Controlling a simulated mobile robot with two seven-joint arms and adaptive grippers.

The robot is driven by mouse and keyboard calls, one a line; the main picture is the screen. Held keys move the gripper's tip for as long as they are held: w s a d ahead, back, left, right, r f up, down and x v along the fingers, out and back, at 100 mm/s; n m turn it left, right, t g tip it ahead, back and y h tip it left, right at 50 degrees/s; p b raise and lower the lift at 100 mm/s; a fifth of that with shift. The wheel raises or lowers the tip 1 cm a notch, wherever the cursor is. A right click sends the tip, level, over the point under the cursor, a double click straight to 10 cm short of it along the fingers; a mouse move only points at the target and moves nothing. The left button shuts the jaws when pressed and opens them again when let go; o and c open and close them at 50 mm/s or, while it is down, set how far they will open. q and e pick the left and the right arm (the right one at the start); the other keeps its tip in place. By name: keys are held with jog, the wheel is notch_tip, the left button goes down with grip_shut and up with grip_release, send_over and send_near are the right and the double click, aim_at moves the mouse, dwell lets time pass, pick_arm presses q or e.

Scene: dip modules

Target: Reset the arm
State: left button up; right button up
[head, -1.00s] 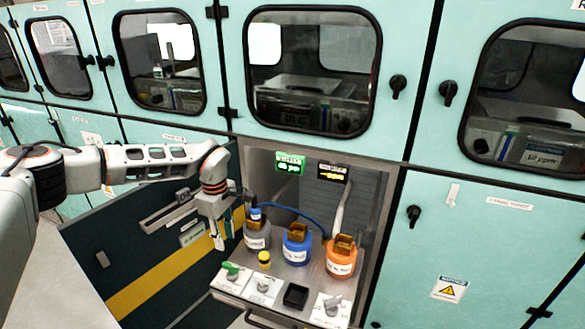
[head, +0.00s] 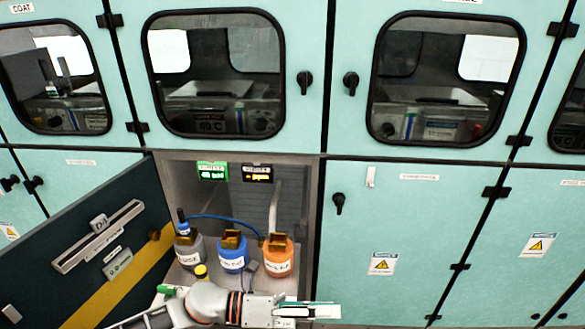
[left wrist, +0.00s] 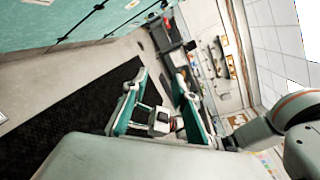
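My left arm crosses the bottom of the head view. Its gripper (head: 325,311) points right, in front of the lower edge of the open cabinet bay. In the left wrist view the two teal fingers of the left gripper (left wrist: 161,80) stand apart, with nothing held between them. The room shows in the gap behind them. My right gripper is in neither view. The arm hides the front of the bay's control panel.
The open bay holds a grey bottle (head: 188,251), a blue bottle (head: 233,259), an orange bottle (head: 278,267) and a small yellow-capped vial (head: 201,272). The dark cabinet door (head: 75,255) swings out at left. Closed teal cabinets (head: 430,225) stand right.

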pick_arm(q)
jog(key=w+a+f+n+t+y, duration=0.25)
jog(key=a+n+t, duration=0.35)
jog(key=n, duration=0.6)
jog(key=w+a+f+n+t+y, duration=0.1)
jog(key=w+a+n+t+y, duration=0.2)
jog(key=n+t, duration=0.7)
jog(key=s+a+f+n+g+y, duration=0.6)
jog(key=s+a+f+n+y, duration=0.3)
jog(key=s+a+f+n, duration=0.6)
jog(key=a+f+n, duration=0.2)
jog(key=a+f, duration=0.1)
jog(key=shift+s+a, duration=0.35)
jog(key=shift+a, duration=0.05)
jog(key=shift+f, duration=0.1)
